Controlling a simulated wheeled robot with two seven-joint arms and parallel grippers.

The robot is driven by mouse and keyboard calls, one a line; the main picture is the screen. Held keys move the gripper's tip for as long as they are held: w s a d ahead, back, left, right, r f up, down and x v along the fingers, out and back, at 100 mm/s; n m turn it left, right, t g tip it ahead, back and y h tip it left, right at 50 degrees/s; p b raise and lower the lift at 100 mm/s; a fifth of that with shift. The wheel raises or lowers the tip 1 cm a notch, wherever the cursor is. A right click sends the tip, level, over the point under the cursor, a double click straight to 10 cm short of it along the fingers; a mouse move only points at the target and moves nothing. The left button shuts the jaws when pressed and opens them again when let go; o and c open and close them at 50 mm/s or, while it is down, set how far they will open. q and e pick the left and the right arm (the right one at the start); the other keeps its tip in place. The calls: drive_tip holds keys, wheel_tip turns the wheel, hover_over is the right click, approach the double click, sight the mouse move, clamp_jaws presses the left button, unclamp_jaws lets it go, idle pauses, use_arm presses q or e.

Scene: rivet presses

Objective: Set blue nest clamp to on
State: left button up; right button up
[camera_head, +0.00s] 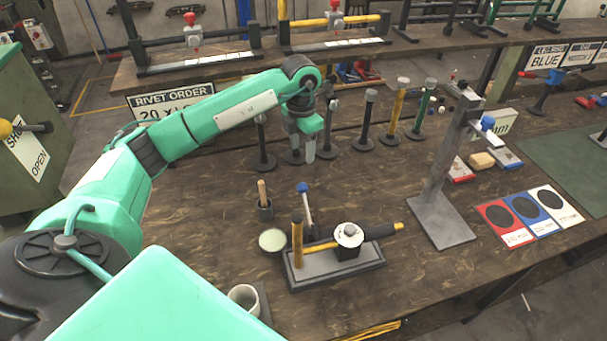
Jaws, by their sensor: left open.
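Several blue parts show, and I cannot tell for sure which is the blue nest clamp. A blue-tipped lever (304,192) stands upright, slightly tilted, behind the dark fixture (335,266) at the middle of the bench. A blue stand with a red-tipped handle (545,92) stands at the far right below the sign reading BLUE (546,60). A blue knob (487,123) sits on the grey press (436,195). My left gripper (308,150) is open and points down by the row of posts, behind and apart from the blue-tipped lever. My right gripper is out of view.
Several upright posts (370,120) with round bases stand right of my left gripper. Red, blue and white cards (527,215) lie right of the press. The bench's middle left is clear.

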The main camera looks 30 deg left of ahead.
use_arm(q)
drive_tip(key=p, duration=0.2)
hover_over(302, 184)
wheel_tip(302, 184, down, 6)
drive_tip(key=shift+d+r, duration=0.15)
drive_tip(key=shift+r, duration=0.1)
wheel_tip(302, 184, down, 6)
drive_tip(key=shift+w+r+p, duration=0.1)
drive_tip(key=shift+p, duration=0.75)
drive_tip(key=shift+f, duration=0.75)
drive_tip(key=shift+r, duration=0.1)
clamp_jaws()
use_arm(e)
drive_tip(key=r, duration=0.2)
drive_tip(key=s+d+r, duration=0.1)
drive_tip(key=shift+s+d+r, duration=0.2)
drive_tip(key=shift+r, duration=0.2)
